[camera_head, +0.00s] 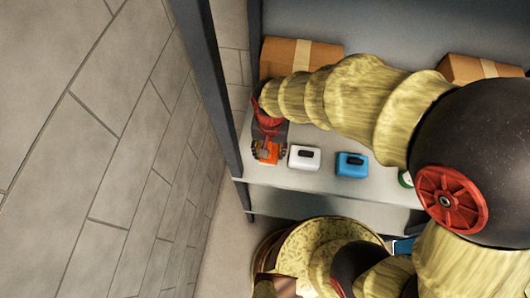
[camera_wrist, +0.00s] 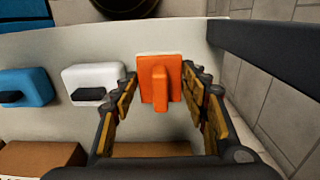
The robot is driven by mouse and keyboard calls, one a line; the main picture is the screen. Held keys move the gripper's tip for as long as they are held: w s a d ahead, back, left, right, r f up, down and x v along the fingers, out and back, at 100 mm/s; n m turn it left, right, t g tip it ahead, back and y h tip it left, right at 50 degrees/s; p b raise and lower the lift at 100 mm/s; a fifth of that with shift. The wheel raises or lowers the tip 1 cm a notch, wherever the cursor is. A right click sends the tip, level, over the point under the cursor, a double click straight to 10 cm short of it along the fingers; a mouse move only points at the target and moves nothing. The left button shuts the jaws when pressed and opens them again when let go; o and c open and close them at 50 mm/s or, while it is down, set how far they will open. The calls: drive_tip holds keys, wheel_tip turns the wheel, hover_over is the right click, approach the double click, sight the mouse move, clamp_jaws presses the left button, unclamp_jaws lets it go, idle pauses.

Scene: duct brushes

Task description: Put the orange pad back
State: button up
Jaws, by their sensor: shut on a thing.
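The orange pad (camera_head: 266,154) is at the left end of the grey shelf, by the dark front post, with my gripper (camera_head: 267,143) over it. In the wrist view the orange pad (camera_wrist: 160,78), a flat block with a raised grip, sits between the fingers of my gripper (camera_wrist: 166,88). The gripper is shut on it. Whether the pad touches the shelf or hangs just above it, I cannot tell. A white pad (camera_head: 304,158) and a blue pad (camera_head: 351,165) of like shape, with dark grips, lie to its right in the head view.
The shelf (camera_head: 325,180) has bare room around the pads. Cardboard boxes (camera_head: 302,56) stand at the back. A dark post (camera_head: 212,80) rises at the left front corner, close to the pad. A tiled wall (camera_head: 95,150) is at the left. A green and white thing (camera_head: 405,178) is partly hidden by my arm.

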drive_tip(key=w+f, duration=0.1)
drive_tip(key=a+f, duration=0.1)
drive_tip(key=shift+w+a+f, duration=0.2)
drive_tip(key=shift+w+f, duration=0.1)
drive_tip(key=shift+w, duration=0.05)
wheel_tip(320, 180, down, 3)
drive_tip(key=shift+w+a+f+b, duration=0.1)
drive_tip(key=shift+f+b, duration=0.1)
drive_tip(key=shift+b, duration=0.2)
drive_tip(key=shift+c, duration=0.5)
drive_tip(key=o, duration=1.1)
drive_tip(key=shift+r, duration=0.1)
